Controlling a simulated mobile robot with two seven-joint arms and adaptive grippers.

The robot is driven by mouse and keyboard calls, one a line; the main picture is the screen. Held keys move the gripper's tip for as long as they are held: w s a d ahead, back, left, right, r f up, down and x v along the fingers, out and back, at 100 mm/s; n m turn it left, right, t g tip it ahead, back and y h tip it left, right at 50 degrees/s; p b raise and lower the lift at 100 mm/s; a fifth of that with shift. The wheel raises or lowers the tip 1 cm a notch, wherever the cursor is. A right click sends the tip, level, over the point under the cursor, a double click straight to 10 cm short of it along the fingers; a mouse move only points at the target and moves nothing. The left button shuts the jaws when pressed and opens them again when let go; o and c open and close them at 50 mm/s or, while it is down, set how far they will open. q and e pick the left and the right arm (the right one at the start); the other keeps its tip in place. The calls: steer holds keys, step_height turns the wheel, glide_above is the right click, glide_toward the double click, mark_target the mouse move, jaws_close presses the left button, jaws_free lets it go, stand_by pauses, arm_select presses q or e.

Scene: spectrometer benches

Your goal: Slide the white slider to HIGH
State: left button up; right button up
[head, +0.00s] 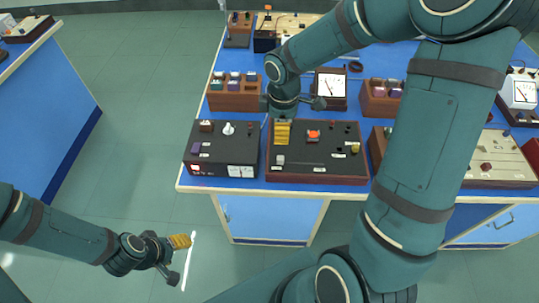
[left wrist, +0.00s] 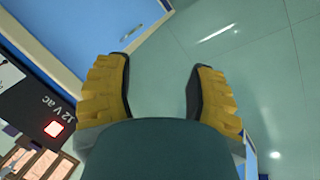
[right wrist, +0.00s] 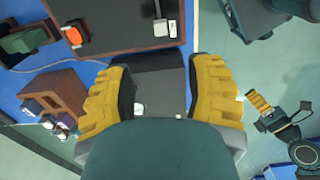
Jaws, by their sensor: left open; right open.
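The white slider (head: 280,159) sits at the left end of a slot on a dark, wood-framed control panel (head: 315,175) in the head view. It also shows at the top of the right wrist view (right wrist: 160,27), beside a small label. I cannot read HIGH on any label. My right gripper (head: 282,132) is open and empty, above the panel's left part and behind the slider in the head view. In the right wrist view the slider lies beyond the fingertips, not between them. My left gripper (head: 182,256) is open and empty over the floor, in front of the bench.
A dark power unit (head: 222,150) stands just left of the panel; its red lamp (left wrist: 53,129) shows in the left wrist view. A wooden block (head: 235,97) and a meter (head: 331,84) stand behind. The floor is clear.

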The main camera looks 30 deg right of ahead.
mark_target(281, 158)
arm_select(q)
steer(key=f+b, duration=0.1)
steer(key=s+f+b, duration=0.1)
steer(key=f+b, duration=0.1)
steer(key=shift+d, duration=0.2)
arm_select(e)
step_height(281, 158, down, 14)
steer(key=shift+r, duration=0.25)
steer(key=shift+s, duration=0.1)
arm_select(q)
steer(key=shift+s, duration=0.1)
arm_select(e)
jaws_close()
